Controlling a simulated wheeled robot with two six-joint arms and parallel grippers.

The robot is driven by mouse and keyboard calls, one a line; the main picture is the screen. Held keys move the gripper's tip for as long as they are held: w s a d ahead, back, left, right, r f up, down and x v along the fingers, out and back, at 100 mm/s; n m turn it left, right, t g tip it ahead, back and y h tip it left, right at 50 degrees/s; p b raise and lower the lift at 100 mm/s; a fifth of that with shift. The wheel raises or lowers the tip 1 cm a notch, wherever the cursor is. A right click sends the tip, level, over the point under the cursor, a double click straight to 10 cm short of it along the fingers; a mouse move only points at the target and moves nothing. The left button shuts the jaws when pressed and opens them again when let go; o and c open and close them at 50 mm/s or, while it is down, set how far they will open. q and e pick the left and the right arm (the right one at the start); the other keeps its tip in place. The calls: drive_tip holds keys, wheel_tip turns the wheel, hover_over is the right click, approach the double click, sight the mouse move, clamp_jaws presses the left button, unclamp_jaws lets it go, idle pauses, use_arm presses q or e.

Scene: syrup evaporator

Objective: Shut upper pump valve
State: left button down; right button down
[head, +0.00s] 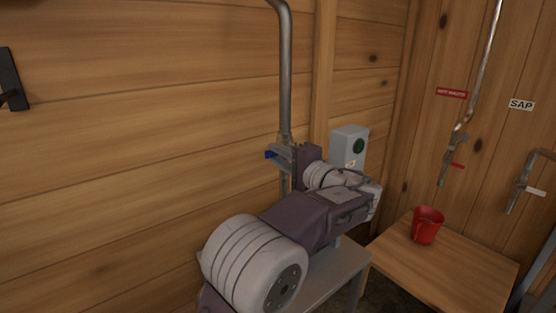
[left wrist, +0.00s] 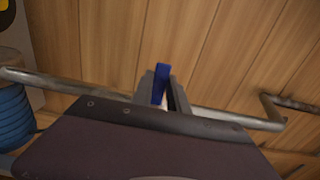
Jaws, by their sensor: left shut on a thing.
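The upper pump valve shows as a blue lever (head: 270,154) on the vertical metal pipe (head: 285,90) against the wooden wall. My left gripper (head: 281,156) is at the lever and is shut on it. In the left wrist view the blue lever (left wrist: 161,84) stands between the two grey fingers (left wrist: 158,92), and the pipe (left wrist: 60,83) runs across behind them. The valve body is hidden behind my gripper. My left arm covers what lies below it, so no pump shows clearly. My right gripper is in neither view.
A grey box with a green button (head: 358,146) is on the wall right of my gripper. A red cup (head: 427,226) stands on a wooden table (head: 470,272). Other pipes with lever taps (head: 523,180) hang on the right wall near a SAP sign (head: 521,104). A grey bench (head: 345,268) lies under my arm.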

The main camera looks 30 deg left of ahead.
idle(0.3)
use_arm(q)
drive_tip(key=c, duration=1.3)
unclamp_jaws()
drive_tip(key=v, duration=0.9)
